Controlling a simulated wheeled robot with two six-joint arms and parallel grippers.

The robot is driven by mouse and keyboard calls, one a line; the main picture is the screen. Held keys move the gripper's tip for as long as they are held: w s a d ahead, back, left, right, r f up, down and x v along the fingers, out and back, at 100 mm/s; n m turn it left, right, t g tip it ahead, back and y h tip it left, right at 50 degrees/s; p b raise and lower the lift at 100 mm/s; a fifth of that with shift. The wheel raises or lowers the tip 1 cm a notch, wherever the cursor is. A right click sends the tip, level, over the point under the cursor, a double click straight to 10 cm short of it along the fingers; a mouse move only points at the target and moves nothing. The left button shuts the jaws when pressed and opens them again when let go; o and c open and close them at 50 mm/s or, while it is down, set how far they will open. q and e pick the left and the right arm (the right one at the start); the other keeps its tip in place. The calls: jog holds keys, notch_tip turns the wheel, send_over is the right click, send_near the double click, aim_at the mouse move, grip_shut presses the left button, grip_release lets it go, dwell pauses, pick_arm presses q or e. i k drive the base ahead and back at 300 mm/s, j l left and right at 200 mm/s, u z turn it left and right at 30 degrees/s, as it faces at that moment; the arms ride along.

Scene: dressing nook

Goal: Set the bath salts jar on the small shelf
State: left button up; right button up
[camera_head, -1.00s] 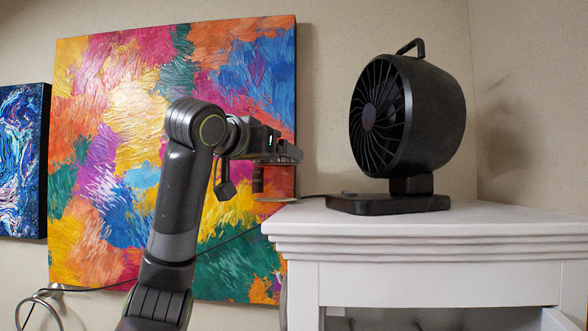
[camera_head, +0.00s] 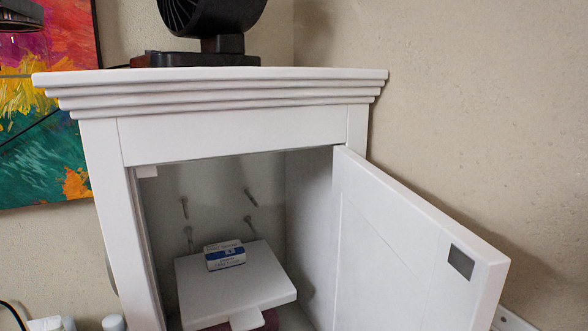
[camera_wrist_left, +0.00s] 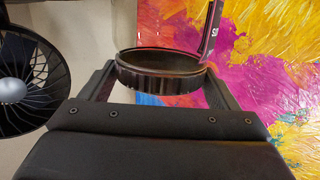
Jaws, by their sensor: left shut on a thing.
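My left gripper (camera_wrist_left: 160,68) is shut on the bath salts jar (camera_wrist_left: 158,82) in the left wrist view. The jar shows a dark round lid with a ribbed edge between the two fingers, and part of a dark label with white letters. The rest of the jar is hidden. In the head view, only a dark part of my left gripper (camera_head: 20,18) shows at the top left corner, left of the cabinet. The small white shelf (camera_head: 262,283) is inside the open cabinet, low down, with a front tab. My right gripper is out of view.
A blue and white box (camera_head: 225,258) lies on the shelf's back part. Several metal pegs stick out of the cabinet's back wall. The white door (camera_head: 400,250) stands open to the right. A black fan (camera_head: 210,20) stands on the cabinet top (camera_head: 300,75).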

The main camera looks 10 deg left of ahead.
aim_at(236, 289)
jog(key=k+j, duration=0.15)
jog(key=k, duration=0.3)
jog(key=k+j, duration=0.2)
jog(key=k, duration=0.25)
